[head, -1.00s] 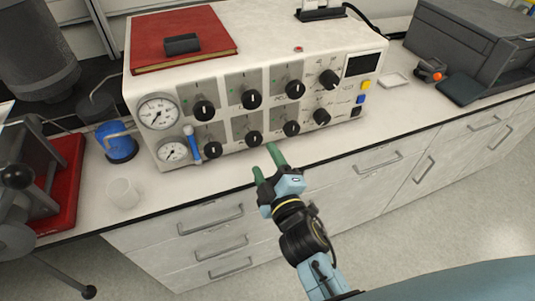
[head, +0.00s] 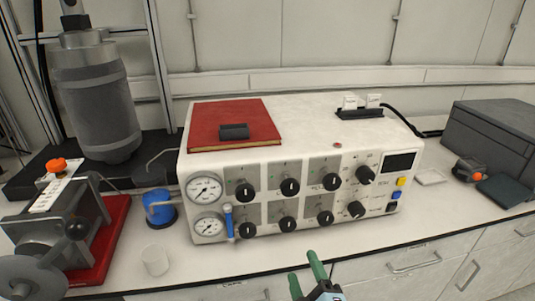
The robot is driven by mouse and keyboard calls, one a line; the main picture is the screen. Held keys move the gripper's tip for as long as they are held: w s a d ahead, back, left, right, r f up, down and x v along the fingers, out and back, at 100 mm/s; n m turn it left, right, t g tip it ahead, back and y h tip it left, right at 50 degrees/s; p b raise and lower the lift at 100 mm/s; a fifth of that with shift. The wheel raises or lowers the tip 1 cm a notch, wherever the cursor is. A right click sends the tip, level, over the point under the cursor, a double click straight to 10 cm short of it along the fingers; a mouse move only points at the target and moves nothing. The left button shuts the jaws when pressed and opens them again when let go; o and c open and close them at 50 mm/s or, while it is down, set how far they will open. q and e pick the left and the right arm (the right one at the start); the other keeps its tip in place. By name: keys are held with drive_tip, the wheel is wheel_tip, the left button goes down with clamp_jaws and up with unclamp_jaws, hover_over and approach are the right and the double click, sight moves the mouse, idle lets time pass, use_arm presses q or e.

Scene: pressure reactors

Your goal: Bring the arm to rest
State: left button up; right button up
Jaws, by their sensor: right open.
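My right gripper (head: 306,276) shows at the bottom middle of the head view, with two green fingers spread apart and nothing between them. It is in front of the bench edge, below and apart from the white control box (head: 300,158). Most of my right arm is out of the picture below. My left gripper is not in view.
The control box has knobs, two gauges and a blue lever (head: 228,221). A red book (head: 205,128) lies on top. A white cup (head: 155,259), a blue-capped item (head: 160,207) and a red-based device (head: 105,250) stand left. A grey reactor (head: 97,100) stands behind. Dark equipment (head: 495,135) is right.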

drive_tip(key=s+d+f+m+g, duration=0.15)
drive_tip(key=s+f+g, duration=0.3)
drive_tip(key=f, duration=1.05)
drive_tip(key=s+f+m+g, duration=0.35)
drive_tip(key=s+f, duration=0.25)
drive_tip(key=f, duration=0.9)
drive_tip(key=s+d+f+m+g, duration=0.2)
drive_tip(key=s+d+f+g, duration=0.1)
drive_tip(key=s, duration=0.6)
drive_tip(key=s+d+f+m+g+h, duration=0.1)
drive_tip(key=s+d+f+m+g, duration=0.1)
drive_tip(key=s+d+f, duration=0.3)
drive_tip(key=s+d+f+m+g, duration=0.2)
drive_tip(key=s+d+f+g, duration=0.2)
drive_tip(key=s+f, duration=0.5)
drive_tip(key=s, duration=0.4)
drive_tip(key=shift+f+h, duration=0.15)
drive_tip(key=shift+h, duration=0.25)
drive_tip(key=shift+s, duration=0.1)
